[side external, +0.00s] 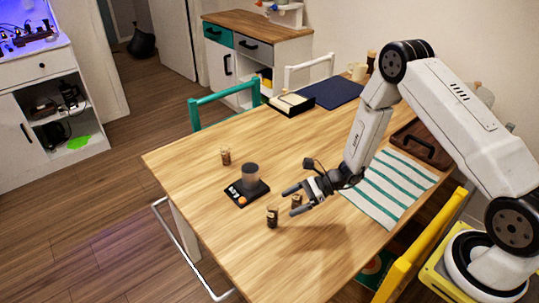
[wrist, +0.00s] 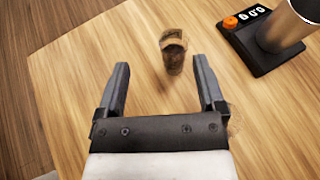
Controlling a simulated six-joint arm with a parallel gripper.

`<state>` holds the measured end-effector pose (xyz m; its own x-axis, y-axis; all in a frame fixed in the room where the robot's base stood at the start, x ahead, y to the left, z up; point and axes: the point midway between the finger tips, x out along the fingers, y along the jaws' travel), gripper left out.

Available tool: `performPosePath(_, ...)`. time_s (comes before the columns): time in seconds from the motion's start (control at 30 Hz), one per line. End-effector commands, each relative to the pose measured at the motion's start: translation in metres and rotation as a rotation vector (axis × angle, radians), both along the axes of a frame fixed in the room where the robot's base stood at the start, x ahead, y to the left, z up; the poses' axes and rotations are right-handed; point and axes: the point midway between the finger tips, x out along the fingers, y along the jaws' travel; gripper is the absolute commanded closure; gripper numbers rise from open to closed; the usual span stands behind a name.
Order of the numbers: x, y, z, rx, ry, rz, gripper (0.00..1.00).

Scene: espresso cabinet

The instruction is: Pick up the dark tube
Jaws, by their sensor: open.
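A dark grey cylinder (side external: 250,174), the likeliest dark tube, stands upright on a small black scale (side external: 240,195) with an orange knob. In the wrist view the cylinder (wrist: 290,22) is cut off at the upper right. My gripper (side external: 289,202) is open and empty above the table, right of and nearer than the scale in the side view. In the wrist view, a small brown jar (wrist: 173,52) shows beyond and between the tips of my gripper (wrist: 160,62). This cylinder is outside the jaws, to their right there.
Small brown jars stand at the front (side external: 272,217), behind my fingers (side external: 296,201) and beyond the scale (side external: 226,156). A striped cloth (side external: 390,187) and brown tray (side external: 425,145) lie right. Teal (side external: 222,94) and yellow (side external: 420,255) chairs border the table. The table's left side is bare.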

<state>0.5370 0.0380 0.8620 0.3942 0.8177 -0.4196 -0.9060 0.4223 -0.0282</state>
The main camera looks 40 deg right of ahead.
Motion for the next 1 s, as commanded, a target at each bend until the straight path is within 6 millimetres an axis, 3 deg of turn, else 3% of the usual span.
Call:
performPosePath(0.37, 0.010, -0.007, -0.011, 0.051, 0.006, -0.091, 0.12)
performPosePath(0.7, 0.020, 0.012, -0.019, 0.050, 0.007, -0.087, 0.12)
performPosePath(1.0, 0.023, 0.016, -0.021, 0.050, 0.006, -0.087, 0.12)
